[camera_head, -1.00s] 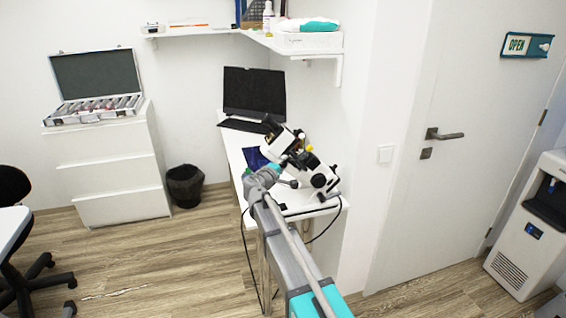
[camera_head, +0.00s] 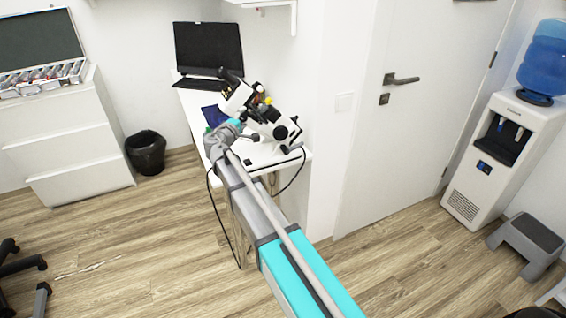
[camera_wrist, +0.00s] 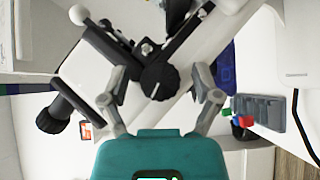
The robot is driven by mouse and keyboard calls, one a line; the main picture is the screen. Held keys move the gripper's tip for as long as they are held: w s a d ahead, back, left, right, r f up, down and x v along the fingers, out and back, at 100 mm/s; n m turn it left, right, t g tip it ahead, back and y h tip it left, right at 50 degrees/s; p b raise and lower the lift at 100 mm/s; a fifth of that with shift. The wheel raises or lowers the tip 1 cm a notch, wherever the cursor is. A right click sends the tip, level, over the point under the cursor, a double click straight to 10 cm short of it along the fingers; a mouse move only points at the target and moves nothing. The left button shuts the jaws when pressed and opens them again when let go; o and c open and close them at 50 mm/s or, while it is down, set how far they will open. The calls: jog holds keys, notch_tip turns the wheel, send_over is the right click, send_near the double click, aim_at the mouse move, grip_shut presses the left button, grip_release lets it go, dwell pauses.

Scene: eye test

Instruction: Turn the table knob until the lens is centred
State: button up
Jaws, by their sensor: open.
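A white instrument with black eyepieces (camera_head: 262,115) stands tilted on the white desk (camera_head: 190,98). In the wrist view, a round black knob (camera_wrist: 159,82) on its white body lies between the two fingers of my gripper (camera_wrist: 160,76). The fingers are spread wide, with space between each finger and the knob. I cannot tell how far beyond the fingertips the knob is. A black eyepiece (camera_wrist: 60,108) shows at left. In the head view my gripper is small and partly hidden beside the instrument. I cannot make out the lens.
A dark laptop (camera_head: 208,50) is at the desk's back. A black cable (camera_head: 216,205) hangs off the desk. A black bin (camera_head: 146,153) stands left, a water dispenser (camera_head: 497,160) and a grey step stool (camera_head: 527,243) right. The wooden floor (camera_head: 130,245) is mostly clear.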

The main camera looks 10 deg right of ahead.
jog(key=shift+f+n+b, duration=0.15)
jog(key=shift+n+b, duration=0.15)
jog(key=shift+b, duration=0.15)
jog(key=shift+n+t+h+b, duration=0.3)
jog(key=shift+t+b, duration=0.2)
jog(key=shift+b, duration=0.1)
jog(key=r+v, duration=0.1)
jog(key=v, duration=1.2)
jog(key=s+d+f+m+g+y+p, duration=0.1)
jog(key=s+d+f+m+g+p, duration=0.3)
jog(key=d, duration=0.6)
jog(key=s+d+f+m+g+y+p, duration=0.2)
jog(key=s+d+f+m+g+p, duration=0.2)
jog(key=s+d+g, duration=0.4)
jog(key=shift+s+d+f+m+g, duration=0.45)
jog(key=shift+s+d+m, duration=0.65)
jog(key=shift+s+d, duration=0.45)
jog(key=shift+w, duration=0.1)
